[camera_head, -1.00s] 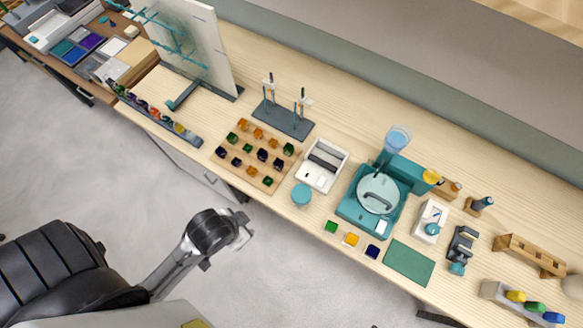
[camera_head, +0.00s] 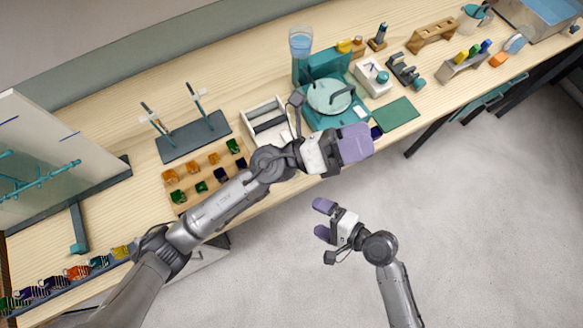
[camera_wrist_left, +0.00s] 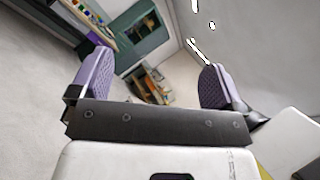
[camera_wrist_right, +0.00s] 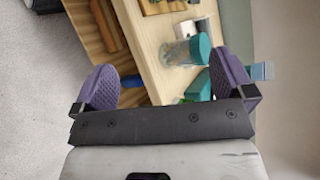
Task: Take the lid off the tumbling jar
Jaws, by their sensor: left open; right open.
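The jar (camera_wrist_right: 176,54), clear glass with a teal lid (camera_wrist_right: 201,47), shows in the right wrist view on the pale wooden table, with its lid on. In the head view my left forearm and gripper cover the area where it stood earlier, so I cannot see it there. My left gripper (camera_head: 355,143) is open and empty, over the table's front edge below the teal machine. My right gripper (camera_head: 322,220) is open and empty, over the floor in front of the table. In its wrist view, the jar lies between its fingers, farther off.
A white roller tray (camera_head: 266,121) stands beside the wooden block of coloured stones (camera_head: 205,163). The teal machine (camera_head: 330,97) with a round plate is right of it, and a green mat (camera_head: 396,114) is further right. A rod stand (camera_head: 193,136) is behind. The floor in front is clear.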

